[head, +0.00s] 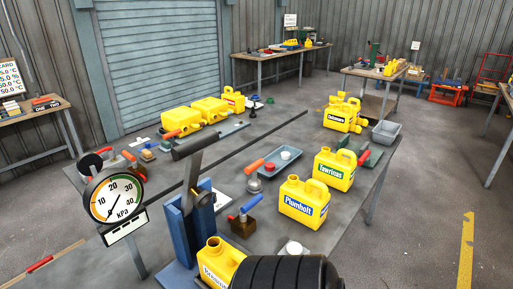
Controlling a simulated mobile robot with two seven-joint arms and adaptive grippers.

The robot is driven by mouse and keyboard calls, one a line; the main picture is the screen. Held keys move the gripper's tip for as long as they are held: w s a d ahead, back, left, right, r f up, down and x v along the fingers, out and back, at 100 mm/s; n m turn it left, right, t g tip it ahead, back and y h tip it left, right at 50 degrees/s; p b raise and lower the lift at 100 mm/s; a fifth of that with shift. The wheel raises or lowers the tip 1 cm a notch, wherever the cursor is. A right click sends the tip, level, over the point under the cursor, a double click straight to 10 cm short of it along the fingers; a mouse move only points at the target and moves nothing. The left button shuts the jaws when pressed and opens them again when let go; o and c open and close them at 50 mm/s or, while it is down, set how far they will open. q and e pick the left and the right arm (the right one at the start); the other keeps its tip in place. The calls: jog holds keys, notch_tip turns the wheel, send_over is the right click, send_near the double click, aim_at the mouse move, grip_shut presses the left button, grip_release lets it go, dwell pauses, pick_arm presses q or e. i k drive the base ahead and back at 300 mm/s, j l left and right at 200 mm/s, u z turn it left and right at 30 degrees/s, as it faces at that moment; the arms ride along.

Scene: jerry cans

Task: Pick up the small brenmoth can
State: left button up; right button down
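A yellow jerry can (218,262) stands at the near edge of the view, with its open spout up. Its label is partly cut off and seems to begin like "Brenm". A black ribbed cylinder covers its right side, and the frame cuts off its bottom. I cannot judge its size against another can of the same name. Other yellow cans carry different labels: one reads "Plumholt" (296,196), another further back looks like "Tavrinos" (325,165). Neither of my grippers is in view.
The black ribbed cylinder (285,272) fills the bottom centre. A blue stand with a lever (172,235) and a pressure gauge (115,198) rise left of the near can. More yellow cans (342,112) and a grey tray (386,132) are further back. Open floor lies right.

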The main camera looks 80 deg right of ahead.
aim_at(219, 261)
jog(key=z, duration=2.15)
